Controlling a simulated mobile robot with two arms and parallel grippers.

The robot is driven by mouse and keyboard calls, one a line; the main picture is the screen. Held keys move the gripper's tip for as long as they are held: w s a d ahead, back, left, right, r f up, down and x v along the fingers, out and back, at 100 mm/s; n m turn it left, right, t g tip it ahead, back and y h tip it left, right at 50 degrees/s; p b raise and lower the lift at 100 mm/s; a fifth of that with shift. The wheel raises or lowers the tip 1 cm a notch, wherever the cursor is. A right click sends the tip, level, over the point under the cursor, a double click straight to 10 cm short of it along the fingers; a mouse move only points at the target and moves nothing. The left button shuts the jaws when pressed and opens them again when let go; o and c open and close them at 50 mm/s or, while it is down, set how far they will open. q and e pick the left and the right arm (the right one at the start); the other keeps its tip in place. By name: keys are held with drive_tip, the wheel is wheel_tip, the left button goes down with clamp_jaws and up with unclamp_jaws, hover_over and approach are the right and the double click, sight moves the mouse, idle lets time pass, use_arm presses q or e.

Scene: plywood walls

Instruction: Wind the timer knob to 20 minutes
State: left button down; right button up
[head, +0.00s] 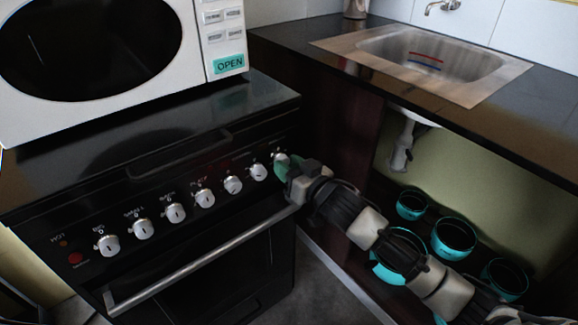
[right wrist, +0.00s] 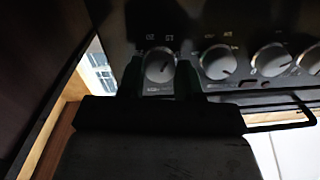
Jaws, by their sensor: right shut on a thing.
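The timer knob (head: 279,157) is the silver knob at the right end of the black stove's control panel in the head view, partly covered by my right gripper (head: 284,166). In the right wrist view the knob (right wrist: 160,64) sits between the two dark green fingers of the right gripper (right wrist: 159,77). The fingers are shut on its sides. Its pointer line tilts up and to the right, with small printed numbers above it that are too blurred to read surely. My left gripper is not in view.
Several more silver knobs (head: 204,197) line the panel to the left, above the oven handle (head: 205,262). A white microwave (head: 200,100) stands on the stove. To the right are a sink (head: 425,60) and teal pots (head: 453,238) under the counter.

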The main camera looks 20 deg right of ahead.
drive_tip(key=o, duration=0.9)
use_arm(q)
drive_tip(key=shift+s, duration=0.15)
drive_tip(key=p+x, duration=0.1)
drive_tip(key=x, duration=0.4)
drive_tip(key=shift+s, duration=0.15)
use_arm(e)
drive_tip(key=v, duration=1)
drive_tip(key=shift+s+d, duration=0.15)
drive_tip(key=shift+s, duration=0.2)
